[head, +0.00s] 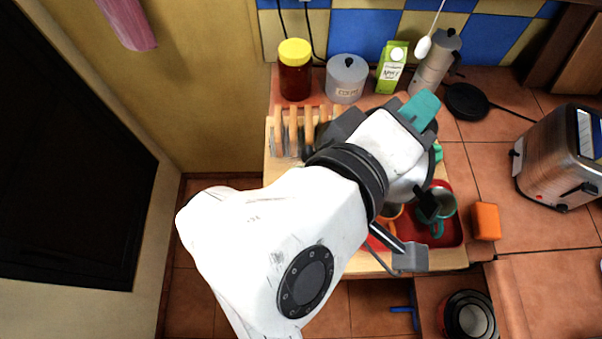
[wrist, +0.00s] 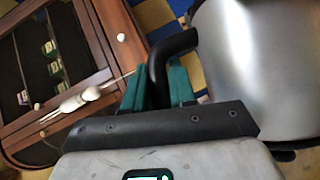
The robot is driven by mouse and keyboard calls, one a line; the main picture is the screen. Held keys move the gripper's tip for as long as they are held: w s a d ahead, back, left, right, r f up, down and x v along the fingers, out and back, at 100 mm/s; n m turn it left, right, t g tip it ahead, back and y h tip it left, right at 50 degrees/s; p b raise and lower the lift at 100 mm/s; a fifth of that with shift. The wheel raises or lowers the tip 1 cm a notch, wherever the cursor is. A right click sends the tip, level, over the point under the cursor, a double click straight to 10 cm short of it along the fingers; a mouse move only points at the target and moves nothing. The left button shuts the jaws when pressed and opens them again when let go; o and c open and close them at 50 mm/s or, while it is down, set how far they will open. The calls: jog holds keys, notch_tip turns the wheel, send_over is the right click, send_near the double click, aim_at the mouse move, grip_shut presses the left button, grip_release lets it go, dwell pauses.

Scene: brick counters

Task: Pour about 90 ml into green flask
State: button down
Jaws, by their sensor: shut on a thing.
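My gripper shows in the wrist view (wrist: 166,86), its teal fingers shut on the black handle (wrist: 170,52) of a silver metal vessel (wrist: 265,70). The vessel fills the right side of that view, and its opening and contents are not visible. In the head view my white arm reaches over the wooden board and hides most of the held vessel. I cannot pick out the green flask with certainty; a small green piece (head: 437,152) shows beside my wrist, mostly hidden.
A grey-teal mug (head: 443,198) stands on a red tray (head: 452,234). An orange block (head: 486,221) and a steel toaster (head: 562,155) are to the right. A yellow-lidded jar (head: 295,78), grey canister (head: 346,80), juice carton (head: 391,70) and moka pot (head: 433,66) line the back.

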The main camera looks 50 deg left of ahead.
jog(key=shift+s+a+r, duration=0.15)
jog(key=shift+w+d, duration=0.2)
jog(key=shift+d, duration=0.05)
jog(key=w+d+f+g+p, duration=0.1)
jog(key=w+f+m+g+p, duration=0.1)
jog(key=shift+d+f+y, duration=0.3)
jog(key=shift+d, duration=0.05)
jog(key=shift+w+d+f+m+g+y+p, duration=0.15)
jog(key=shift+w+d+f+m+g+p, duration=0.15)
jog(key=shift+f, duration=0.3)
jog(key=shift+w+d+f+m+g+y+p, duration=0.1)
jog(key=shift+w+f+m+g+p, duration=0.2)
jog(key=shift+f, duration=0.35)
jog(key=shift+w+d+f+m+g+y+p, duration=0.2)
jog(key=shift+f+m+g+p, duration=0.15)
jog(key=shift+f, duration=0.25)
jog(key=w+d+f+m+g+y, duration=0.2)
jog(key=f, duration=0.4)
jog(key=w+d+f+m+g+y, duration=0.1)
jog(key=w+d+f+m+g, duration=0.1)
jog(key=f, duration=0.3)
jog(key=shift+w+d+f+g+y+p, duration=0.35)
jog(key=shift+w+d+g+p, duration=0.1)
jog(key=shift+w+g, duration=0.4)
